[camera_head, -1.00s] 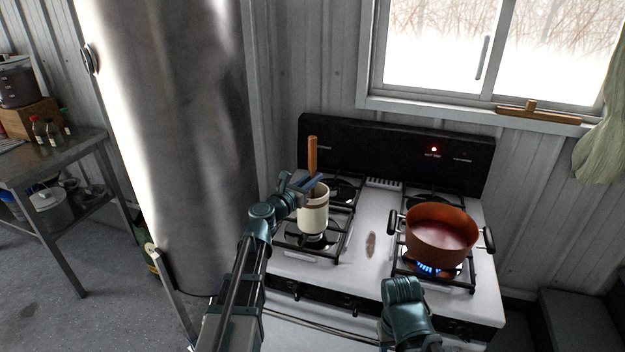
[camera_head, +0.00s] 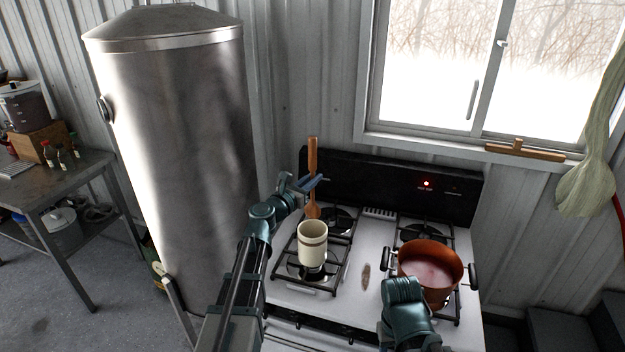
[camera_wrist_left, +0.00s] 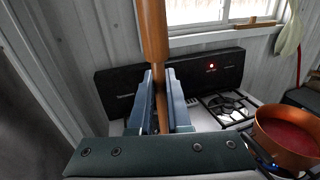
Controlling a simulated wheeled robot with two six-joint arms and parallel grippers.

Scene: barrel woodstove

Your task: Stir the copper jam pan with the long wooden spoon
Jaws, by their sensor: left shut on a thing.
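The long wooden spoon (camera_head: 313,158) is upright in my left gripper (camera_head: 312,182), which is shut on its handle. Its bowl end hangs just behind and above the cream crock (camera_head: 313,243), clear of its rim. In the left wrist view the spoon handle (camera_wrist_left: 153,35) runs up between the jaws (camera_wrist_left: 160,100). The copper jam pan (camera_head: 430,268) sits on the front right burner with reddish jam inside; it also shows in the left wrist view (camera_wrist_left: 285,140). My right arm is in front of the pan; its gripper fingers cannot be seen.
The white stove top (camera_head: 350,300) has black grates and a dark back panel (camera_head: 390,186) with a red light. A small brown spoon rest (camera_head: 366,276) lies between crock and pan. A tall metal cylinder (camera_head: 180,140) stands to the left. A window is behind.

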